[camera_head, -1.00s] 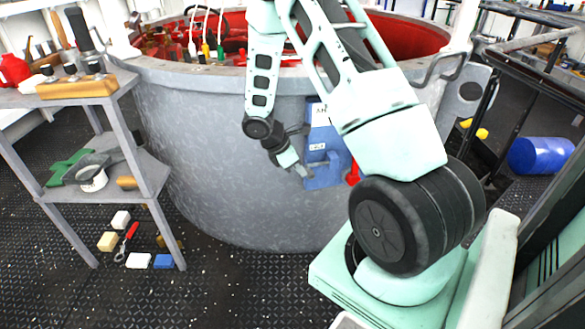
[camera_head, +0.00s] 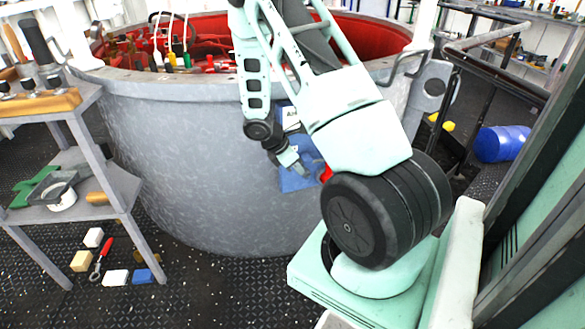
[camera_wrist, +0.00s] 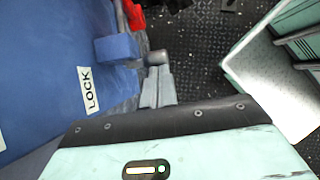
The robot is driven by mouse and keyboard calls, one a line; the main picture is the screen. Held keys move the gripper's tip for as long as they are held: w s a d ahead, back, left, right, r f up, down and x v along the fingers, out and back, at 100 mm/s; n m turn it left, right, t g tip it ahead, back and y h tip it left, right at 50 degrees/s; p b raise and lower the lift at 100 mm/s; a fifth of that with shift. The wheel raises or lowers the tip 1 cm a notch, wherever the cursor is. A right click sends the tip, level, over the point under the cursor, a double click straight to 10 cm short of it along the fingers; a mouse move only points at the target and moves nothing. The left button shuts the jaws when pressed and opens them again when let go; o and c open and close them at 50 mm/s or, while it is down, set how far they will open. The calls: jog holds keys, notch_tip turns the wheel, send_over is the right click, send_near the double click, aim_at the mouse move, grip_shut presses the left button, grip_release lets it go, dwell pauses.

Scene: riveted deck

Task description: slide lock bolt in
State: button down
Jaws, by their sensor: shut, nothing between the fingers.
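A blue lock panel (camera_head: 297,184) is fixed on the side of the grey round tub, partly hidden behind my arm. In the wrist view its blue face (camera_wrist: 50,85) fills the left side, with a white "LOCK" label (camera_wrist: 88,90). A blue block (camera_wrist: 117,47) stands out from it. A grey rounded knob (camera_wrist: 157,57), seemingly the bolt's end, shows beside the block. My gripper (camera_wrist: 158,86) is shut and empty, its fingertips right by the knob; I cannot tell whether they touch. In the head view my gripper (camera_head: 303,173) is in front of the panel's lower part.
A red part (camera_wrist: 134,16) stands close to the blue block, also seen in the head view (camera_head: 326,174). The grey tub (camera_head: 190,150) curves behind. A shelf (camera_head: 70,190) stands left, with small blocks on the floor below. Black railings are at right.

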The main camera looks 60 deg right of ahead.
jog(key=shift+s, duration=0.1)
jog(key=w+a+f+p+v, duration=0.1)
jog(key=p+v, duration=0.4)
jog(key=v, duration=0.8)
jog(key=shift+w+a, duration=0.2)
jog(key=shift+a, duration=0.2)
jog(key=shift+r, duration=0.1)
jog(key=s+a+r+m+t+y, duration=0.15)
jog(key=a+r, duration=0.25)
jog(key=a, duration=0.9)
jog(key=s+a+r+t+y, duration=0.15)
jog(key=a+r, duration=0.35)
jog(key=a, duration=0.7)
jog(key=s+a+r+m+y, duration=0.1)
jog(key=s+a+r, duration=0.2)
jog(key=s+a, duration=0.5)
jog(key=s+a+r+m+y, duration=0.1)
jog(key=s+a+r+y, duration=0.1)
jog(key=s+a, duration=0.5)
notch_tip(320, 180, up, 17)
jog(key=p, duration=1.6)
jog(key=shift+f, duration=0.2)
